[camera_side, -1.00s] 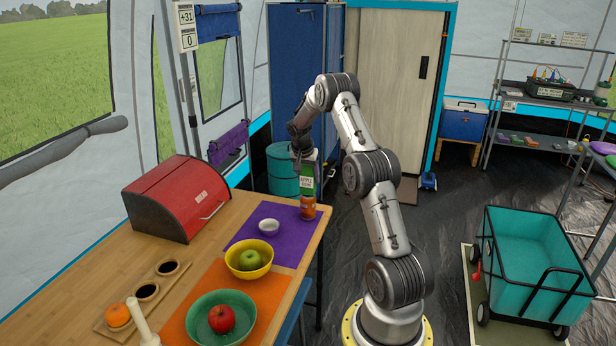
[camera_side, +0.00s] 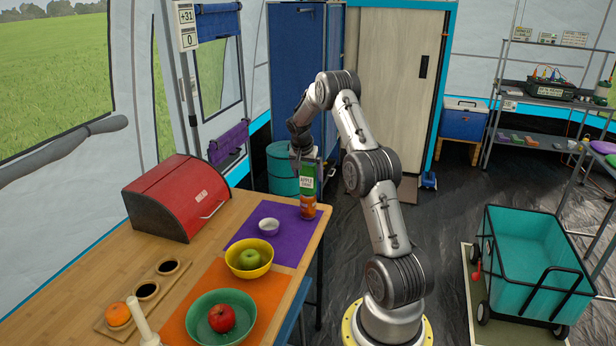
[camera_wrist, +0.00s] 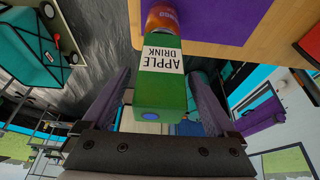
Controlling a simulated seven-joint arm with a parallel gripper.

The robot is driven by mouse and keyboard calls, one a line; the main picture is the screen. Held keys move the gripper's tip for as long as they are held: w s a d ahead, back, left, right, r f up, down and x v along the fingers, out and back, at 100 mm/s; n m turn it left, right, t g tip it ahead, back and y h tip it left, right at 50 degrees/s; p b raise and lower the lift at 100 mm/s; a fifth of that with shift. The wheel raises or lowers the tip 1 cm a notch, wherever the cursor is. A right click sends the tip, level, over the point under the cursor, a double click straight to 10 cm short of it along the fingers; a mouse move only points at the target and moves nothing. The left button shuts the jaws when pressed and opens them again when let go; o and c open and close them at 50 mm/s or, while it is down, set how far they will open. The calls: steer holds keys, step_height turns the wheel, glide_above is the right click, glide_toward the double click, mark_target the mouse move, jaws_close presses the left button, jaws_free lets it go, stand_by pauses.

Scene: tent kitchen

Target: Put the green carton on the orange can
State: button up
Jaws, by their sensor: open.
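The green carton (camera_side: 307,180), labelled as apple drink, stands upright on top of the orange can (camera_side: 308,207). The can stands near the far right corner of the purple mat (camera_side: 287,244). In the wrist view the carton (camera_wrist: 160,92) meets the can (camera_wrist: 163,18) end to end. My gripper (camera_side: 305,164) is around the upper part of the carton. In the wrist view my gripper (camera_wrist: 158,95) has its fingers on both sides of the carton, with gaps showing, so it is open.
A red bread box (camera_side: 178,196) stands at the left. The table edge is close to the can.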

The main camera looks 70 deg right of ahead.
steer(key=v, duration=1.1)
steer(key=a+r+n+t+y, duration=0.15)
steer(key=a+r+n, duration=0.4)
steer(key=a, duration=0.85)
steer(key=a+r+n+t, duration=0.2)
steer(key=a+r+n, duration=0.3)
steer(key=a, duration=0.9)
steer(key=s+a+f+n+t+y, duration=0.2)
steer(key=s+a+n, duration=0.5)
steer(key=s+a, duration=0.8)
steer(key=a+y, duration=0.1)
steer(key=a, duration=0.1)
steer(key=shift+s+a, duration=0.3)
steer(key=shift+n, duration=0.25)
